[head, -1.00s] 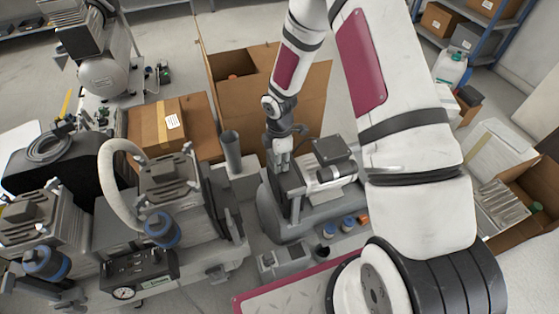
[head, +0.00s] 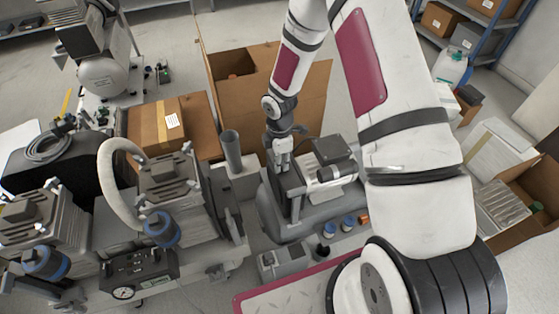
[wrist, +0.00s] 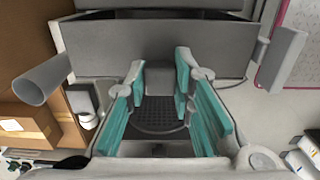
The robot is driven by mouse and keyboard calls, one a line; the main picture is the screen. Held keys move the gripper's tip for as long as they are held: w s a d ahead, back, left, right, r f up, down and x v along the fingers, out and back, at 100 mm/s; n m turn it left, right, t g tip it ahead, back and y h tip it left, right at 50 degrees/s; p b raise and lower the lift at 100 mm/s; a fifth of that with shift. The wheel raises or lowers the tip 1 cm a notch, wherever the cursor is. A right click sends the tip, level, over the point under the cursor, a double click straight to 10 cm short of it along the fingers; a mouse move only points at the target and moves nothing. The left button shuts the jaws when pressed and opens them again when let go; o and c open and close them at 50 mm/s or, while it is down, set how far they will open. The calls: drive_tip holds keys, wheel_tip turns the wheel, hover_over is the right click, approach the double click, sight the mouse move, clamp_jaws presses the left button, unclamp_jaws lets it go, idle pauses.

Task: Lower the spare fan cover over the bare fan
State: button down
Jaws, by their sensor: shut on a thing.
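My gripper (head: 283,160) points down at the left end of the middle compressor (head: 326,174). In the wrist view its teal-padded fingers (wrist: 160,98) stand apart on either side of a grey piece with a dark round mesh, which looks like the spare fan cover (wrist: 158,116). The gripper is shut on it. In the head view the cover is small and mostly merges with the grey parts below the fingers. The bare fan cannot be made out; whether the cover touches the compressor cannot be told.
A grey upright tube (head: 232,152) stands just left of the gripper, with an open cardboard box (head: 285,95) behind. Another compressor (head: 180,195) stands to the left. Blue-topped small jars (head: 347,223) lie in front. A red-edged tray (head: 290,290) is nearer.

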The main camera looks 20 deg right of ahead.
drive_tip(key=shift+f, duration=0.1)
idle(0.3)
drive_tip(key=c, duration=0.8)
unclamp_jaws()
drive_tip(key=shift+r+p, duration=2.1)
drive_tip(key=shift+r, duration=1.4)
